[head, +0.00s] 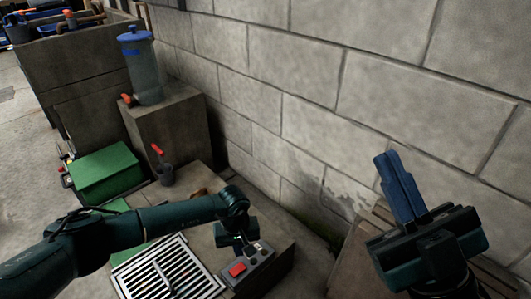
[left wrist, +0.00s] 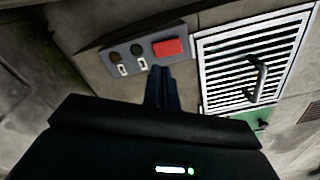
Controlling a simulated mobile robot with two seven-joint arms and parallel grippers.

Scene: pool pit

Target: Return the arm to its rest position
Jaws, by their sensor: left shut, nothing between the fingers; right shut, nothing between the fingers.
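My left arm (head: 150,217) reaches in from the left in the head view and bends down at its wrist. My left gripper (head: 240,246) is low over the grey control box (head: 262,268), its fingers largely hidden by the hand. In the left wrist view my left gripper (left wrist: 161,72) is shut and empty. Its tips appear at the lower edge of the control box (left wrist: 184,30), below and left of the red button (left wrist: 167,48); I cannot tell whether they touch. My right gripper (head: 398,184) is shut and empty, pointing up in front of the block wall.
A white slatted grate (head: 168,270) lies beside the control box. A green box (head: 103,174), a red-handled valve (head: 164,168) and a clear blue-lidded canister (head: 141,65) on a concrete block stand farther back. The block wall (head: 300,80) bounds the right side.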

